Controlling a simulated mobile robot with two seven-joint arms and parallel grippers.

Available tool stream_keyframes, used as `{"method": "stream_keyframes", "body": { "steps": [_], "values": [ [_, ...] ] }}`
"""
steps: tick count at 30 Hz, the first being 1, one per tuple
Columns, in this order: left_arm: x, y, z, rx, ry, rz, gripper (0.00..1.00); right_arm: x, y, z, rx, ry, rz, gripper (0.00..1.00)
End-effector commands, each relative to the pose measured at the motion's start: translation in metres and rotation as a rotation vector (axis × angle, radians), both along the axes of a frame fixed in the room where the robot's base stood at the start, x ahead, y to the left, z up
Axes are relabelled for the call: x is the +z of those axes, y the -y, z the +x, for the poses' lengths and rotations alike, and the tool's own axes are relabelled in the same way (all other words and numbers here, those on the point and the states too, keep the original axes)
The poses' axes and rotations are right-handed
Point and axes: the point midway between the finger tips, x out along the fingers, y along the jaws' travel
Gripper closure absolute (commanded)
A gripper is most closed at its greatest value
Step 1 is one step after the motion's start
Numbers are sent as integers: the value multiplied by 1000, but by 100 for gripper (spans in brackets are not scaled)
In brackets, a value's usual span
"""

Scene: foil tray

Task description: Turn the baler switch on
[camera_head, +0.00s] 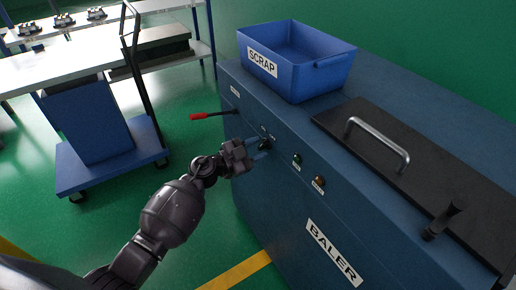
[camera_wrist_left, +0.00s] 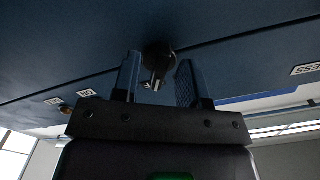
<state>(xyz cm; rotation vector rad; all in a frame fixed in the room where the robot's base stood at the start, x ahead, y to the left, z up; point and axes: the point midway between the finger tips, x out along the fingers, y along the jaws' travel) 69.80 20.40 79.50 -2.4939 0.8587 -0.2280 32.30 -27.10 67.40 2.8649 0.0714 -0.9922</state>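The baler (camera_head: 330,235) is a dark blue cabinet with a white BALER label. Its switch, a dark knob (camera_head: 265,144), sits on the front panel; the wrist view shows it as a round base with a lighter lever (camera_wrist_left: 157,68). My left gripper (camera_head: 259,149) is at the panel, in front of the knob. In the wrist view its two blue fingers (camera_wrist_left: 158,84) are apart, one on each side of the knob's lever, with gaps visible. Whether either finger touches it I cannot tell. My right gripper is not in view.
A blue SCRAP bin (camera_head: 318,77) and a black lid with a metal handle (camera_head: 380,140) are on top of the baler. A red-tipped lever (camera_head: 199,116) sticks out left of the switch. Green and amber buttons (camera_head: 319,183) sit to its right. A blue cart (camera_head: 110,165) stands left.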

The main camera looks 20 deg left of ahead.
Motion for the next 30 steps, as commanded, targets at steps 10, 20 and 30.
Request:
{"method": "stream_keyframes", "body": {
  "steps": [10, 20, 30],
  "values": [
    [1, 3, 3, 1, 0, 0, 61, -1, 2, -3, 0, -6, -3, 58],
    [1, 2, 3, 1, 0, 0, 100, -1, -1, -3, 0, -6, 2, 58],
    [1, 2, 3, 0, 29, 37, 100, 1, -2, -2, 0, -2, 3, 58]
  ]
}}
